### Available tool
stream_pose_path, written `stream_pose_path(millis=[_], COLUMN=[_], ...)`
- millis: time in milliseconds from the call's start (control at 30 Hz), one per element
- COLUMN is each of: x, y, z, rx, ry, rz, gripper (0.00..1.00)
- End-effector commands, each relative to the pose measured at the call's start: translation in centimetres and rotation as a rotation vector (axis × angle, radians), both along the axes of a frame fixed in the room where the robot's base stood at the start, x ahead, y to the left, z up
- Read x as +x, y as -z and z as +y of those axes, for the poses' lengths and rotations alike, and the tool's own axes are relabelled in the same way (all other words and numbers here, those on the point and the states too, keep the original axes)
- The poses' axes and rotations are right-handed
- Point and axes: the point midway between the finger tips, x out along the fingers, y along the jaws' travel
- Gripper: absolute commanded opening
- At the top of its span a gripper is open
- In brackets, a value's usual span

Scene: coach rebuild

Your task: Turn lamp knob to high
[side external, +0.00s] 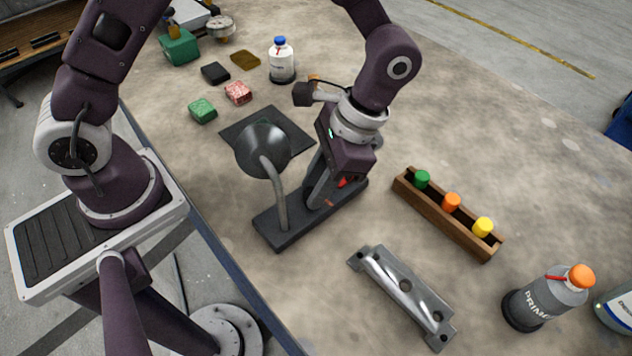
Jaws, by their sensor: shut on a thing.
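The lamp has a dark grey rectangular base (275,228) on the table, with a curved grey neck (279,195) and a dark round shade (263,148). The shade hangs over a black square mat (295,133). My gripper (333,190) points down over the right part of the lamp base. It is shut on the knob there. The knob is mostly hidden by the fingers, and its setting cannot be read. A small red patch (345,182) shows on the base beside the fingers.
A wooden tray (438,217) with green, orange and yellow pieces lies right of the lamp. A bent metal bracket (402,297) lies in front. A grey bottle (540,303) with an orange cap stands front right. Green and red blocks (203,110) (238,93) and a white bottle (283,65) are behind.

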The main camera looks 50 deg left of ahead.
Motion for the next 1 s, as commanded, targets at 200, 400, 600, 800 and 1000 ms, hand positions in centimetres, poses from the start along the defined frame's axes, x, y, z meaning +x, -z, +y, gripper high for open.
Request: stream_pose_path(millis=[200,400,600,800,1000], x=[0.1,0.0,0.6,2.0,2.4], y=[0.0,0.0,-1.2,-5.0,-6.6], z=[0.0,0.0,-0.3,-1.0,-1.3], rx=[-0.001,0.0,-0.001,-0.003,-0.001], ry=[0.0,0.0,0.0,0.0,0.001], rz=[-0.002,-0.001,-0.005,-0.005,-0.001], gripper=[0.47,0.47,0.47,0.47,0.47])
